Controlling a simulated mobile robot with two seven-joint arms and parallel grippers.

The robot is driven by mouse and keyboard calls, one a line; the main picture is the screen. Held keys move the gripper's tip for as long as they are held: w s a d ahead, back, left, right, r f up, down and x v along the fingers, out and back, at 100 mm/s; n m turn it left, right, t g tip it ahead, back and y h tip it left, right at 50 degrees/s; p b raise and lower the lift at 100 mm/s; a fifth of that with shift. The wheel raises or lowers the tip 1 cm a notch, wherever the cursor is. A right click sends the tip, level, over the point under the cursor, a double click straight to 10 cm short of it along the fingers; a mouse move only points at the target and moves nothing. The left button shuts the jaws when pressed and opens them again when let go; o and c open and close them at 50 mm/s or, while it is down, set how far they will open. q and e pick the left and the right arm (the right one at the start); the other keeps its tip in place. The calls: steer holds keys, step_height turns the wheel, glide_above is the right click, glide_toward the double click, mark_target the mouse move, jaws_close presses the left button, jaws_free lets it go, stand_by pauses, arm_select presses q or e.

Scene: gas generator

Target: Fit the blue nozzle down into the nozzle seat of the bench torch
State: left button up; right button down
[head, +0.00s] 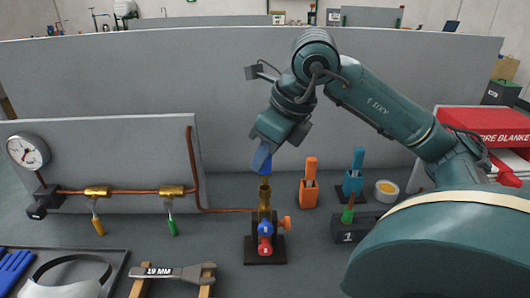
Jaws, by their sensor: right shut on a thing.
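The bench torch stands on a dark base in the middle of the bench, with a brass tube and red and blue valve parts. Its nozzle seat (265,185) is the brass top end. The blue nozzle (262,157) is just above the seat, slightly tilted. My right gripper (263,146) comes down from above right and is shut on the nozzle. The gripper partly hides the nozzle's upper part. I cannot tell whether the nozzle's lower end touches the seat. My left gripper is not in view.
An orange holder (309,186) and a blue holder (353,178) stand right of the torch, near a tape roll (387,190). A copper pipe with brass valves and a gauge (27,150) runs at left. A 19 mm wrench (172,273) lies in front. A grey panel stands behind.

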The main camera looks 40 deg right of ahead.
mark_target(265, 168)
arm_select(q)
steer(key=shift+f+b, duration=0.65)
steer(key=shift+b, duration=0.05)
arm_select(e)
steer(key=shift+f, duration=0.75)
arm_select(q)
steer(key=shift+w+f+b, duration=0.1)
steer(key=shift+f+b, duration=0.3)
steer(key=shift+b, duration=0.4)
arm_select(e)
steer(key=shift+f, duration=0.85)
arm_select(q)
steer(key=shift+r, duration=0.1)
arm_select(e)
steer(key=c, duration=1.2)
jaws_free()
steer(key=shift+o, duration=0.2)
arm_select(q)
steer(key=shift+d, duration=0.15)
arm_select(e)
steer(key=shift+v, duration=1)
arm_select(q)
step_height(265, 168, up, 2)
steer(key=p, duration=0.3)
arm_select(e)
steer(key=v, duration=1.1)
